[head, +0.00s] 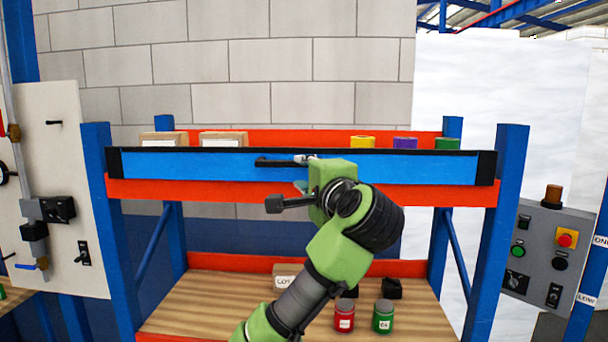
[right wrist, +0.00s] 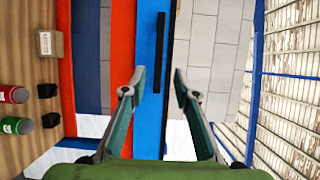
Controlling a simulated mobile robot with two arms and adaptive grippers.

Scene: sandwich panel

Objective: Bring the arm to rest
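My right arm reaches in from the bottom of the head view, and its green right gripper (head: 301,174) is in front of the blue drawer-like panel (head: 210,167). A black bar handle (head: 270,162) is on the panel, just left of the gripper. In the right wrist view the two fingers stand apart with nothing between their pads, so the gripper (right wrist: 158,82) is open. The black bar (right wrist: 160,55) shows beyond the fingertips; contact cannot be told. My left gripper is not in view.
The rack has blue posts (head: 484,270) and orange beams (head: 420,195). A red jar (head: 344,316), a green jar (head: 383,317), black blocks (head: 391,288) and a labelled box (head: 286,274) stand on the lower wooden shelf. A control box (head: 540,250) is at right.

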